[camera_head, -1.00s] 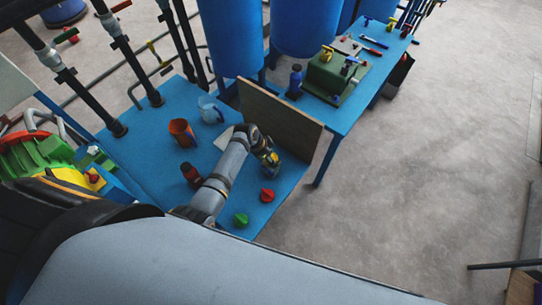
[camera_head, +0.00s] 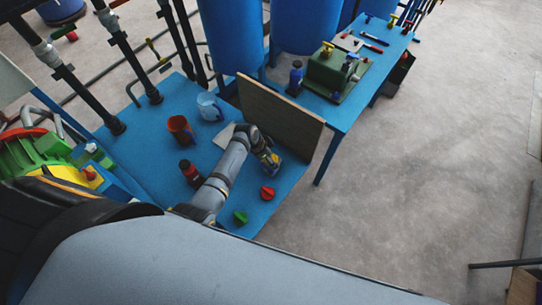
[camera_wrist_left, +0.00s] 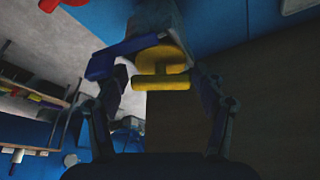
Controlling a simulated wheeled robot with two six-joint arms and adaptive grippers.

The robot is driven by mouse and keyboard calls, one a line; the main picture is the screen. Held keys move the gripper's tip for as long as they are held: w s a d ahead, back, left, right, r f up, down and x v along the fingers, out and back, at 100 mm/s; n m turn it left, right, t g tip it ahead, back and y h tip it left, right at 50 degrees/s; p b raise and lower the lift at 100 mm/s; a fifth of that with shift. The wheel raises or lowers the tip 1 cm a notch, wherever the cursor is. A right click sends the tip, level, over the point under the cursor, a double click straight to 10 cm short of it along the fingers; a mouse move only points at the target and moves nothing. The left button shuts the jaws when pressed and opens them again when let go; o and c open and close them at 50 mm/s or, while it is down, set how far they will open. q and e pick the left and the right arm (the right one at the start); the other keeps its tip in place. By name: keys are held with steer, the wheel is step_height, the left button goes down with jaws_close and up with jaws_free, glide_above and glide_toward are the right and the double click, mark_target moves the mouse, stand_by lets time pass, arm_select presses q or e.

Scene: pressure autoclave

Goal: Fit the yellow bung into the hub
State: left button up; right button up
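My left gripper (camera_head: 270,161) is low over the near end of the blue table, beside a wooden panel. In the left wrist view its two fingers (camera_wrist_left: 160,95) stand apart, one on each side of a yellow T-shaped piece (camera_wrist_left: 163,82), which looks like the yellow bung. I cannot tell whether the fingers touch it. The yellow piece sits close to a grey body (camera_wrist_left: 155,22) with a blue lever-like part (camera_wrist_left: 112,60). In the head view this spot is small and partly hidden by the gripper. I cannot make out the hub for certain. My right gripper is not in view.
A red knob (camera_head: 267,193) and a green knob (camera_head: 240,217) lie near the front edge. A brown bottle (camera_head: 190,173), an orange cup (camera_head: 180,130) and a pale jug (camera_head: 209,107) stand left of my arm. The wooden panel (camera_head: 275,112) rises behind the gripper.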

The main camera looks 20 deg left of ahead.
arm_select(q)
steer(key=shift+o, duration=0.4)
steer(key=shift+a+r, duration=0.1)
steer(key=shift+r, duration=0.15)
steer(key=v, duration=1.1)
steer(key=shift+s+r, duration=0.2)
